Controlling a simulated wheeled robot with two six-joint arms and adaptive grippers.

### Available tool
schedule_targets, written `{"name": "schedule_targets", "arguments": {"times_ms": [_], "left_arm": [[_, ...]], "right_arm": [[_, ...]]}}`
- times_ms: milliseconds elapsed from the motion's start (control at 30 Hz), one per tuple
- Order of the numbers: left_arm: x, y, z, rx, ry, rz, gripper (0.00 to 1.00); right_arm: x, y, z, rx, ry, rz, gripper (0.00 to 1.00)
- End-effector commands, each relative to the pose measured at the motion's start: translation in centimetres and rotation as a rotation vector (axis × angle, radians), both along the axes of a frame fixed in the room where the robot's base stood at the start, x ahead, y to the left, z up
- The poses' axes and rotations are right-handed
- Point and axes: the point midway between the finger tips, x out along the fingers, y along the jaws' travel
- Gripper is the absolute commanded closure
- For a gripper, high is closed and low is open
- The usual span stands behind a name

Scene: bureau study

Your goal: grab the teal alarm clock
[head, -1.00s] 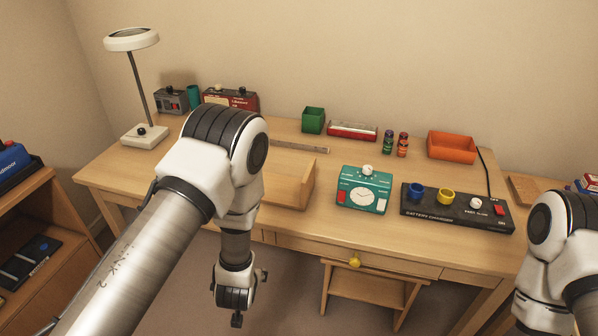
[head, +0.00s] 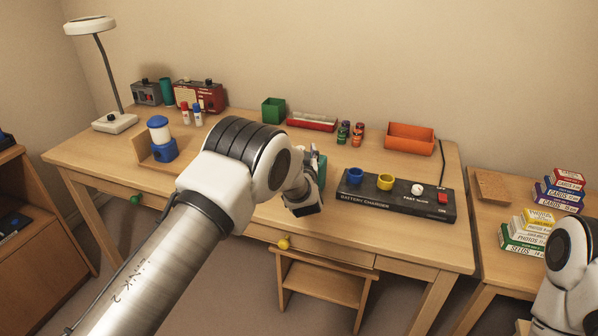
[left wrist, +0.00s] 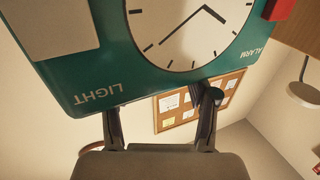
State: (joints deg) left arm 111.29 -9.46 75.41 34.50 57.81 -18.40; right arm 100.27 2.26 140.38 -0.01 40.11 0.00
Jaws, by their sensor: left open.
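The teal alarm clock (head: 321,171) stands on the desk left of the battery charger, mostly hidden behind my left gripper in the head view. In the left wrist view the clock (left wrist: 125,70) fills the upper part, very close, with its white dial and lettering upside down. My left gripper (head: 306,203) is at the clock's near side, its fingertips hard to make out there. In the wrist view its two fingers (left wrist: 161,108) are spread and empty, reaching the clock's edge. I cannot tell whether they touch it. My right gripper is out of view.
The black battery charger (head: 397,194) lies close to the right of the clock. Behind are a green box (head: 273,110), several small batteries and an orange bin (head: 410,138).

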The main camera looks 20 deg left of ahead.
Motion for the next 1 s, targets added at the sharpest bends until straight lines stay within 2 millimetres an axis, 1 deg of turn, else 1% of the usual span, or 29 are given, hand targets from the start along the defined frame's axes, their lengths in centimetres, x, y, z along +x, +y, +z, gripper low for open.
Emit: {"name": "schedule_targets", "arguments": {"times_ms": [33,100,267,300,367,400,467,833,1000], "left_arm": [[0.6,0.3,-0.1,-0.002,-0.001,0.001,0.41],[1.0,0.4,0.0,-0.001,0.0,0.0,0.41],[1.0,0.4,0.0,0.001,0.001,0.0,0.41],[1.0,0.4,0.0,0.001,0.001,0.0,0.44],[1.0,0.4,-0.1,0.0,0.001,0.0,0.66],[1.0,0.4,-0.1,0.0,0.001,0.0,0.8],[1.0,0.4,-0.1,0.0,0.001,0.0,1.0],[1.0,0.4,0.1,0.0,0.0,0.0,1.0],[1.0,0.4,1.1,0.0,0.0,0.0,1.0]], "right_arm": [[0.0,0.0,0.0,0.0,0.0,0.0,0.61],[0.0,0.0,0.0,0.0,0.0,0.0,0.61],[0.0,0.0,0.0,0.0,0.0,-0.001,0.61],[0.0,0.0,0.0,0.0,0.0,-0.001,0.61],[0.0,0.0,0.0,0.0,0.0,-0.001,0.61],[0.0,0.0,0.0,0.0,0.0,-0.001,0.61],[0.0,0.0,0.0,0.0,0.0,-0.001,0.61],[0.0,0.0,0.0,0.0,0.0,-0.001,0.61],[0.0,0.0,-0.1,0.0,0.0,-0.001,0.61]]}}
